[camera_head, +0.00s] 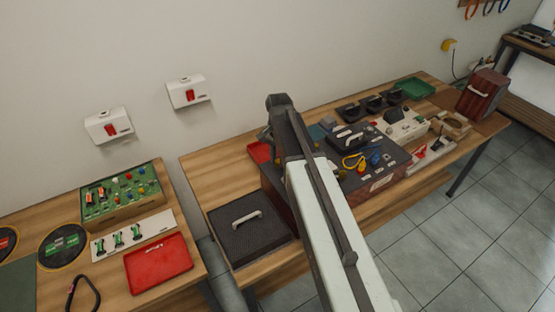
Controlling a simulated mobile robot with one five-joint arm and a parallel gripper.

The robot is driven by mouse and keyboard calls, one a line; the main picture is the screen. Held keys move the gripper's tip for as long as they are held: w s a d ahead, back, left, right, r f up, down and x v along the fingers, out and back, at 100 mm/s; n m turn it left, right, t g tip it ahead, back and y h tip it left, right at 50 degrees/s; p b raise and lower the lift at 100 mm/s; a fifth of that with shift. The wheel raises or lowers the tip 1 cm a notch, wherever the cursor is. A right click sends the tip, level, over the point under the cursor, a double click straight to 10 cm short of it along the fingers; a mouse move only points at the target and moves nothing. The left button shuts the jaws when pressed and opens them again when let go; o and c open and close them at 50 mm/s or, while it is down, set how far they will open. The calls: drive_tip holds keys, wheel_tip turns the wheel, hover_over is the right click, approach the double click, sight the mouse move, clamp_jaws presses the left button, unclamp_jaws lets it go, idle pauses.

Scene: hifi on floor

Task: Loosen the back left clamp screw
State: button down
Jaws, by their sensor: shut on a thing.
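My arm (330,235) reaches from the bottom of the picture up to a dark joint (280,102) over the back of the right workbench. My gripper's jaws do not show; the arm hides that spot. A large dark unit (385,170) with dark red sides stands under and beside the arm. Blue, yellow and red parts lie on its top, right of the arm. The back left clamp screw cannot be made out. The unit's back left part is mostly behind my arm.
A black lidded box (248,235) with a pale handle stands left of the arm. A red tray (158,263) and a green board (122,190) lie on the left bench. A green tray (412,88) and a dark red case (482,95) stand at the far right.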

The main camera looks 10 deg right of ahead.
drive_tip(key=n, duration=0.4)
drive_tip(key=shift+n, duration=0.3)
drive_tip(key=n, duration=0.3)
drive_tip(key=shift+n, duration=0.4)
drive_tip(key=n, duration=0.4)
drive_tip(key=shift+n, duration=1.8)
drive_tip(key=c, duration=1.2)
unclamp_jaws()
